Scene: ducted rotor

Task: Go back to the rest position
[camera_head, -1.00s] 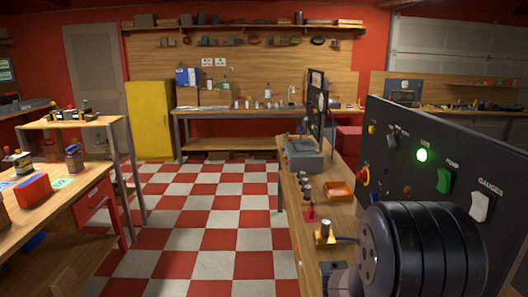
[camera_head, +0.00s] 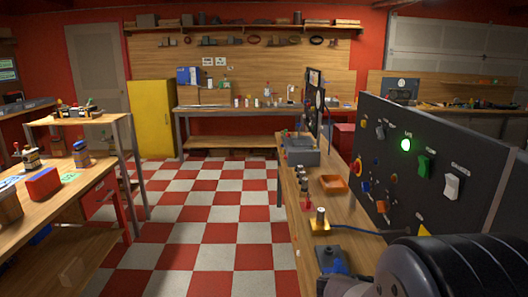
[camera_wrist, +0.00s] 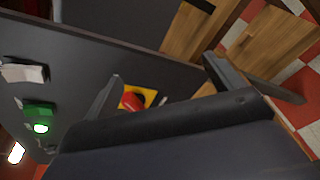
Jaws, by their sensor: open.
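My gripper (camera_wrist: 162,68) shows in the wrist view with its two dark fingers spread apart and nothing between them. Its dark body fills the lower part of that view. The gripper is in front of the dark control panel (camera_wrist: 95,40), apart from its switches as far as I can tell. In the head view, my dark arm link is at the lower right, in front of the panel (camera_head: 388,190); the fingers are not visible there.
The panel has a lit green lamp (camera_head: 405,144), a green switch (camera_head: 423,165), a white switch (camera_head: 452,187) and a red button on yellow (camera_wrist: 133,101). An orange tray (camera_head: 334,184) lies on the bench beside it. The checkered floor at left is clear.

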